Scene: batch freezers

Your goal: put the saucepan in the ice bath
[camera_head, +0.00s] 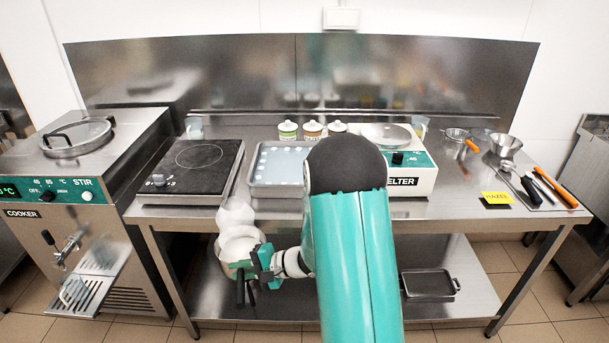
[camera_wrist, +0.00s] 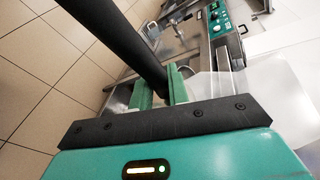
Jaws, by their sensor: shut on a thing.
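My gripper (camera_head: 258,262) is shut on the handle at the pan's right side. In the wrist view the black handle (camera_wrist: 118,38) runs between the green fingers of my gripper (camera_wrist: 160,90). The ice bath appears to be the shallow steel tray (camera_head: 253,184) with bluish contents and white lumps, on the table behind and above the pan. My arm hides its right part.
A black hotplate (camera_head: 195,168) stands left of the tray, a melter (camera_head: 418,178) right. Lidded tubs (camera_head: 288,130) stand behind. The cooker (camera_head: 75,190) is at far left.

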